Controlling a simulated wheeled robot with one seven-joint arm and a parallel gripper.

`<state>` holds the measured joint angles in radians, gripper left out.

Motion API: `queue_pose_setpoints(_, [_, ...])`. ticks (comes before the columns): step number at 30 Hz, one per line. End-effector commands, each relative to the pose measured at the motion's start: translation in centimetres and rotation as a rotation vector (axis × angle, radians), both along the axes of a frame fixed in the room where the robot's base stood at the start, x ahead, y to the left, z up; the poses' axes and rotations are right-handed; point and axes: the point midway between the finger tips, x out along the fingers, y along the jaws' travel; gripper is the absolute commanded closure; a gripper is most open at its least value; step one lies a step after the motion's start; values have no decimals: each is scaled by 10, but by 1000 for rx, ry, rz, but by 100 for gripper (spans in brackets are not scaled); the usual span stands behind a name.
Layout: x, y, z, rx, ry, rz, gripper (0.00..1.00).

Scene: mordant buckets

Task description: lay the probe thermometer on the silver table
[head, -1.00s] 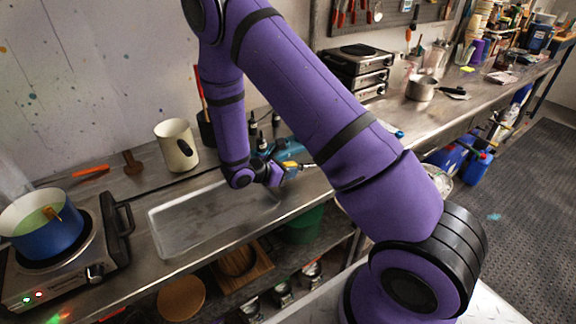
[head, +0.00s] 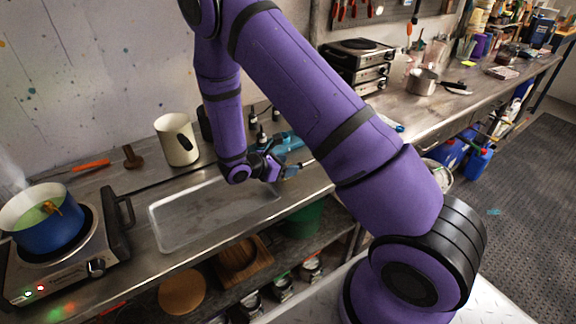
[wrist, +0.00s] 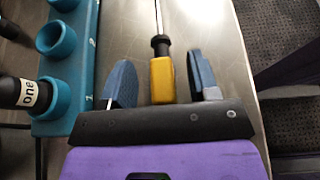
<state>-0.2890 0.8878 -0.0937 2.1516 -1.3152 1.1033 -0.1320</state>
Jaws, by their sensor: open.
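The probe thermometer, with a yellow handle (wrist: 161,80), a black collar and a thin metal stem, shows in the wrist view. Its handle lies between the two blue fingers of my gripper (wrist: 153,82), with a gap on both sides. My gripper is open around it. The silver table (wrist: 205,30) is directly behind the thermometer; whether the handle rests on it is not clear. In the head view my gripper (head: 283,170) is low over the front part of the silver table (head: 322,182), right of the shallow tray, and largely hides the thermometer.
A teal rack (wrist: 68,70) holding a dark bottle (wrist: 25,92) is close on the left of my gripper. A metal tray (head: 160,236), a cream jug (head: 177,140) and a blue pot (head: 48,232) on a hotplate stand further left. The table's front edge is close.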

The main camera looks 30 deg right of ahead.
Motion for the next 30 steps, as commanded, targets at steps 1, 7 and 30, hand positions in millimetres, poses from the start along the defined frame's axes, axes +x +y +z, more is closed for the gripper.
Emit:
queue_pose_setpoints(1, [0,7,3,1,-1,3,45])
queue_pose_setpoints(7, [-1,42,18,2,-2,3,45])
queue_pose_setpoints(30, [-3,89,40,1,-1,0,45])
